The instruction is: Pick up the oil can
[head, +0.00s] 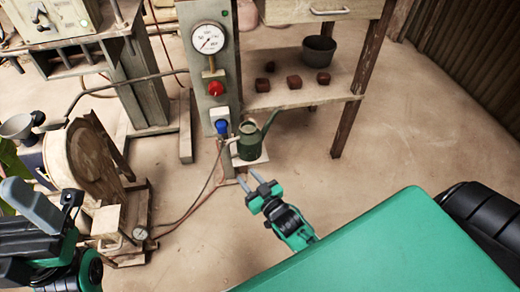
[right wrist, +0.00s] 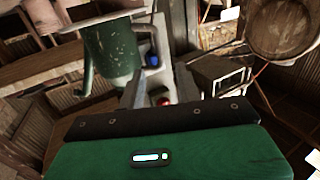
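The oil can (head: 249,145) is a dark green can with a spout rising to the right. It stands upright on a small pale ledge by the grey gauge post. In the right wrist view the can (right wrist: 113,52) shows at the upper left, beyond the fingers. My right gripper (head: 249,179) is open and empty, with its two fingers apart. It is just in front of and below the can, not visibly touching it. My left gripper (head: 72,207) is at the lower left, far from the can; its fingers are not clear.
The gauge post (head: 212,70) carries a red knob (head: 215,88) and a blue knob (head: 221,127) close to the can. A wooden table (head: 300,95) with a bowl (head: 318,51) and several brown blocks stands behind. A hose lies left of the can. Floor to the right is clear.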

